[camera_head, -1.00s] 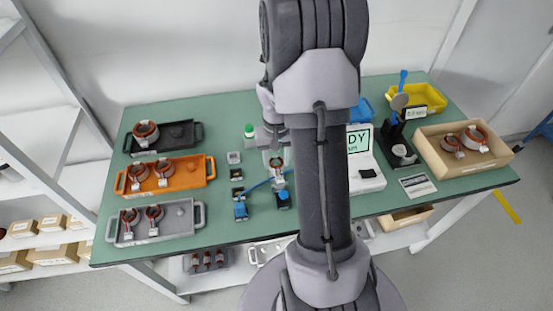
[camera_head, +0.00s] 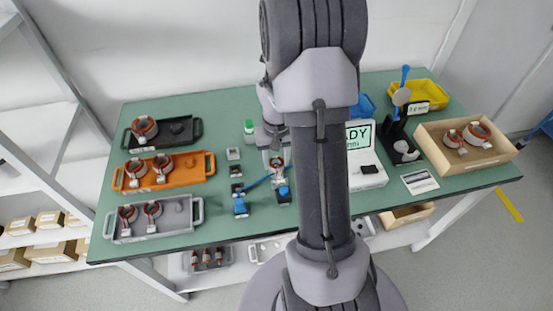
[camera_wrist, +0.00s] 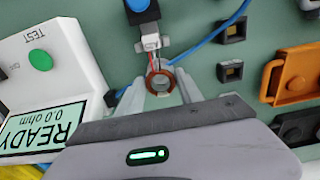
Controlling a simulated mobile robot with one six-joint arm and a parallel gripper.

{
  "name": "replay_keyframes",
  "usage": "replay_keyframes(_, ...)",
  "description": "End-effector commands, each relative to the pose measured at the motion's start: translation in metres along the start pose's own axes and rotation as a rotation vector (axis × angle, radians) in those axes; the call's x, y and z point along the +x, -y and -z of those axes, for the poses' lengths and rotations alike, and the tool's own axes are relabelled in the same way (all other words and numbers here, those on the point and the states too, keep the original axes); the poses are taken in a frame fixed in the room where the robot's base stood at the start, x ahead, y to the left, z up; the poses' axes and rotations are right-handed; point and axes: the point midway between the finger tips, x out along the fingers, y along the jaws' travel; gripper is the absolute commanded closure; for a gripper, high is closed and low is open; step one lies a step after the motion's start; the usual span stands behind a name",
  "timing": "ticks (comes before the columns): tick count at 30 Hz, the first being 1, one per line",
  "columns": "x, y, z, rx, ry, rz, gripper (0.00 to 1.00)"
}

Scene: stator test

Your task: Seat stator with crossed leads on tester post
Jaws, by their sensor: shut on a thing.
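My gripper (camera_wrist: 164,88) is shut on a copper-wound stator ring (camera_wrist: 161,75), held between its fingertips in the wrist view. In the head view the gripper (camera_head: 274,150) hangs over the middle of the green table, with the stator (camera_head: 277,162) just below it. Thin red and dark leads run from the ring to a white connector (camera_wrist: 151,43) beside a blue-topped clamp (camera_wrist: 137,5). Whether the leads cross is too small to tell. The tester (camera_wrist: 45,80) reads READY, 0.0 ohm, and has a green TEST button. I cannot make out a post under the ring.
Black, orange (camera_head: 165,172) and grey (camera_head: 155,218) trays with stators stand at the left. A second blue-topped clamp (camera_head: 240,207) and a blue cable lie near the gripper. A black stand (camera_head: 398,140), yellow bin (camera_head: 425,93) and cardboard box (camera_head: 435,148) occupy the right.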

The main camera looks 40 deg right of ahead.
Motion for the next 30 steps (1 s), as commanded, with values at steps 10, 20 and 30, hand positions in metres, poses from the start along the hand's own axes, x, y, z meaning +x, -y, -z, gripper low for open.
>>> replay_keyframes(10, 0.007, 0.000, 0.000, 0.000, 0.000, 0.000, 1.00)
replay_keyframes(20, 0.007, 0.000, 0.000, 0.000, 0.000, 0.000, 0.32)
replay_keyframes(30, -0.003, 0.000, 0.000, 0.000, -0.002, 0.000, 0.32)
